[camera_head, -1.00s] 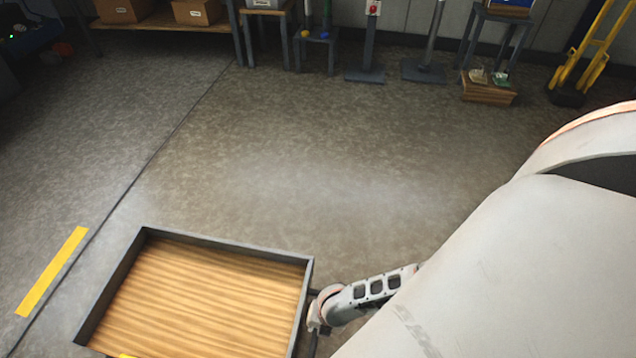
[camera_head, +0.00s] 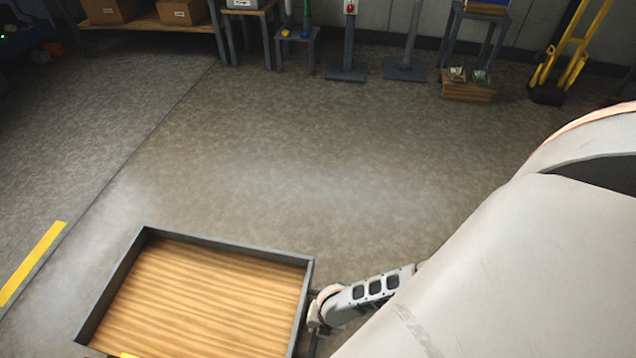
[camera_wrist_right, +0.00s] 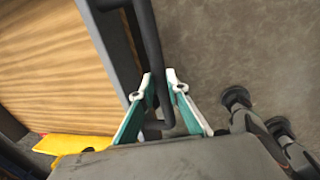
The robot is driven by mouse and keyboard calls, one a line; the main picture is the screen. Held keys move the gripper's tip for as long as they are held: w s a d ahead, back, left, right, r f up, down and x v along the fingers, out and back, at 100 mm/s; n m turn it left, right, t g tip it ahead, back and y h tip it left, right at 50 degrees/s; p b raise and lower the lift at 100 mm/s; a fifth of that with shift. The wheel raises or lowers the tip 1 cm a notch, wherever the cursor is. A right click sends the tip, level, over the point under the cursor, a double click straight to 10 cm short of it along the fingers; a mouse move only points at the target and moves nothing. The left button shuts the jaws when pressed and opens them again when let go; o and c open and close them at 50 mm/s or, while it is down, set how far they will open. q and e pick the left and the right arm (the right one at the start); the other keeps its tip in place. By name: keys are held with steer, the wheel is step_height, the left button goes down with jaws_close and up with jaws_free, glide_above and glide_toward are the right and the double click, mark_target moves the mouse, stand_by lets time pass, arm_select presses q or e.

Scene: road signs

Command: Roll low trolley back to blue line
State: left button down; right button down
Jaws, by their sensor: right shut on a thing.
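The low trolley (camera_head: 205,300) has a wood-grain deck inside a raised dark grey rim, at the bottom left of the head view. Its deck (camera_wrist_right: 50,70) also fills the left of the right wrist view. My right gripper (camera_head: 316,318) is at the trolley's right side. In the right wrist view my right gripper (camera_wrist_right: 160,88) has its white-tipped teal fingers on either side of the dark handle bar (camera_wrist_right: 148,40), shut on it. My left gripper is in neither view. No blue line shows on the visible floor.
A yellow floor strip (camera_head: 33,262) lies left of the trolley, along a dark floor seam. Shelves with boxes (camera_head: 182,11), stands, a wooden crate (camera_head: 467,88) and a yellow hand truck (camera_head: 565,60) line the back wall. The middle floor is clear.

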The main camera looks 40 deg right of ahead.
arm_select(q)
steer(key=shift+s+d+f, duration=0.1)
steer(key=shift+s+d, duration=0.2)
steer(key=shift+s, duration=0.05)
arm_select(e)
steer(key=shift+s+f, duration=0.2)
steer(key=shift+s, duration=0.5)
steer(key=shift+s+d, duration=0.1)
steer(key=c, duration=2)
jaws_free()
steer(key=shift+d, duration=0.1)
steer(key=shift+o, duration=0.2)
steer(key=shift+w+r, duration=0.1)
steer(key=shift+w, duration=0.1)
steer(key=shift+w+r, duration=0.1)
step_height(320, 180, up, 12)
steer(key=s+d, duration=0.1)
steer(key=s, duration=0.1)
steer(key=shift+d+f, duration=0.2)
